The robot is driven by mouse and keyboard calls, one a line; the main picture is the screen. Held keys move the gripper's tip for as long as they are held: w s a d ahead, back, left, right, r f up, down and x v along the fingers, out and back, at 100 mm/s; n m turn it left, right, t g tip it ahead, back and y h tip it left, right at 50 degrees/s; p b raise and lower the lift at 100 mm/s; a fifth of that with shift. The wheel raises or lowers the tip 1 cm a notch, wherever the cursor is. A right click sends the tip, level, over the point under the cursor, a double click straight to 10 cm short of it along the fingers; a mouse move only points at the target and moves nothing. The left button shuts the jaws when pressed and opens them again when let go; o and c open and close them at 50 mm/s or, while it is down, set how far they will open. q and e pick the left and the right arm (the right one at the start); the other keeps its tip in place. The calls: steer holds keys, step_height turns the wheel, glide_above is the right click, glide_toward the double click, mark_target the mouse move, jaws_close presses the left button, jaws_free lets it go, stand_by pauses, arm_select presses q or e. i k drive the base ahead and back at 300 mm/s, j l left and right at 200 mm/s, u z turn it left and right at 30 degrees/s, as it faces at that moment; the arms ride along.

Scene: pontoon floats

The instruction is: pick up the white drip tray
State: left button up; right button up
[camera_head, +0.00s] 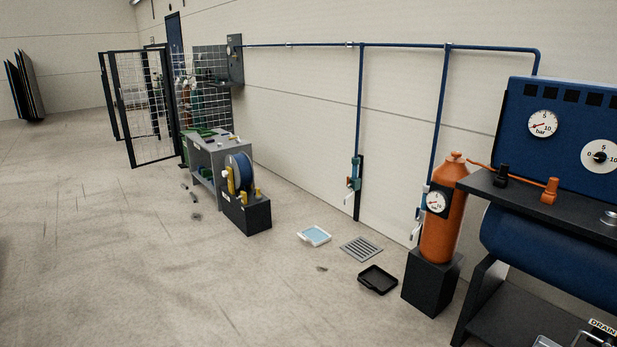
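The white drip tray (314,236) lies flat on the concrete floor near the middle of the view. It has a white rim and a light blue inside, which may be liquid or a lining; I cannot tell. It sits between a dark box with a blue reel and a floor drain grate, apart from both. Neither of my grippers shows in this view.
A black tray (378,279) lies on the floor beside the drain grate (361,249). An orange cylinder (443,220) stands on a black block. The blue reel (239,172) sits on a dark box. The floor at left is largely clear.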

mark_target(315, 235)
steer(key=i, duration=2.1)
